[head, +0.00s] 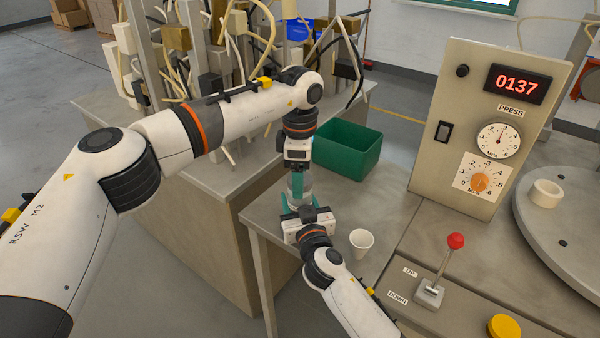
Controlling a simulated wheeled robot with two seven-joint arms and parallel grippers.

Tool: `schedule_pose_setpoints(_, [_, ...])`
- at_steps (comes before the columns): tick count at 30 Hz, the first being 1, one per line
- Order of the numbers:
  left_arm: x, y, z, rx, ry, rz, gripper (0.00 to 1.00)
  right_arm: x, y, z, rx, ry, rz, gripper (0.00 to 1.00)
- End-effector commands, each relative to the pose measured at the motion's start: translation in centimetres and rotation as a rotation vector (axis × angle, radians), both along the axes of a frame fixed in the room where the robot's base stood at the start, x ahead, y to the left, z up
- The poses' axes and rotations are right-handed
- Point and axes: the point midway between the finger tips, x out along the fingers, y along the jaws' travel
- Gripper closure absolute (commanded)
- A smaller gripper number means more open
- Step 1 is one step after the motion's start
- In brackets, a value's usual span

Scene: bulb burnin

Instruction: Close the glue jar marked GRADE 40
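A small pale, glassy jar (306,186) stands at the left end of the grey bench, mostly hidden by my grippers. No GRADE 40 marking can be read on it. My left gripper (297,190) points straight down over the jar, with a teal finger at its upper part. My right gripper (300,203) reaches in from the near side, low down, with teal fingers around the jar's lower part. Whether either gripper touches the jar is hidden. I cannot make out a separate lid.
A white cup (361,243) stands just right of my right gripper. A green bin (347,150) is behind. A press panel (478,130) reading 0137, a red-knobbed lever (443,270) and a round table (560,225) holding a white ring (545,194) are right.

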Motion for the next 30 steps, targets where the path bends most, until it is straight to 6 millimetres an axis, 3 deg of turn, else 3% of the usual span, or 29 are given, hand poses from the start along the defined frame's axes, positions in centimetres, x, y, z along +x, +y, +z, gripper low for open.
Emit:
schedule_pose_setpoints(8, [0.0, 0.0, 1.2, 0.0, -0.001, 0.0, 0.27, 0.0, 0.0, 0.0, 0.0, 0.001, 0.0, 1.0])
schedule_pose_setpoints(21, [0.0, 0.0, 9.9, -0.001, -0.002, 0.002, 0.27, 0.0, 0.0, -0.1, 0.0, 0.001, 0.0, 1.0])
schedule_pose_setpoints(30, [0.0, 0.0, 12.0, 0.0, 0.0, 0.0, 0.27, 0.0, 0.0, -0.1, 0.0, 0.001, 0.0, 1.0])
